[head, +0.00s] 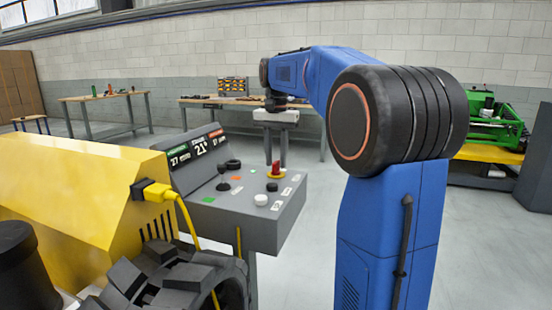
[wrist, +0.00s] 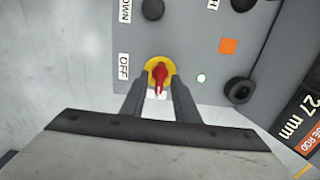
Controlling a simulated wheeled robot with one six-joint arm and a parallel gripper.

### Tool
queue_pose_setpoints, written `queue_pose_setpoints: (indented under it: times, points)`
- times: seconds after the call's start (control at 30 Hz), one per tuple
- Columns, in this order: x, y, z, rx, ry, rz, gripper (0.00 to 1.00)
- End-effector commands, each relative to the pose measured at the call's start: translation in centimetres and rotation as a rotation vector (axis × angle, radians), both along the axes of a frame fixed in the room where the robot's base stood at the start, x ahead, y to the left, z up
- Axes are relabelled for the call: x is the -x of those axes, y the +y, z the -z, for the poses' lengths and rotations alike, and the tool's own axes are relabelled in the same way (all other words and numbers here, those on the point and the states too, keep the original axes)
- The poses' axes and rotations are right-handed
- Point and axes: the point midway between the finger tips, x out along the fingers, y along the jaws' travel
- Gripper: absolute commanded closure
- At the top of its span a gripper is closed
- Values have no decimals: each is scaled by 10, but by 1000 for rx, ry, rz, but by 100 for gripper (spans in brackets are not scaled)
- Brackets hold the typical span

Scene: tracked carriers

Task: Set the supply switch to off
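The supply switch is a red rotary handle (wrist: 159,76) on a yellow round plate (wrist: 150,66), on the grey control panel. In the head view the red handle (head: 275,168) stands near the panel's back edge. An OFF label (wrist: 124,66) lies left of the switch in the wrist view. The handle's narrow end points down in that view, toward a white label mostly hidden between the fingers. My gripper (wrist: 159,84) is open, its two dark fingers apart on either side of the handle's lower part. It shows above the switch in the head view (head: 276,143). I see no contact.
The panel (head: 230,218) also carries a white knob (head: 261,200), dark knobs, a small joystick, an orange square and a display (head: 200,145). A yellow machine (head: 75,190) with a cable stands at left.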

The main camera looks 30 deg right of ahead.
Motion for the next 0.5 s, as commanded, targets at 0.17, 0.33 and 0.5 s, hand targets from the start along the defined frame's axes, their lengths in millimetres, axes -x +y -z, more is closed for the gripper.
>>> queue_pose_setpoints:
  times: [0.17, 0.33, 0.5]
  points:
    - [0, 0, 2, 0, 0, 0, 72]
    - [0, 0, 2, 0, 0, 0, 84]
    - [0, 0, 2, 0, 0, 0, 100]
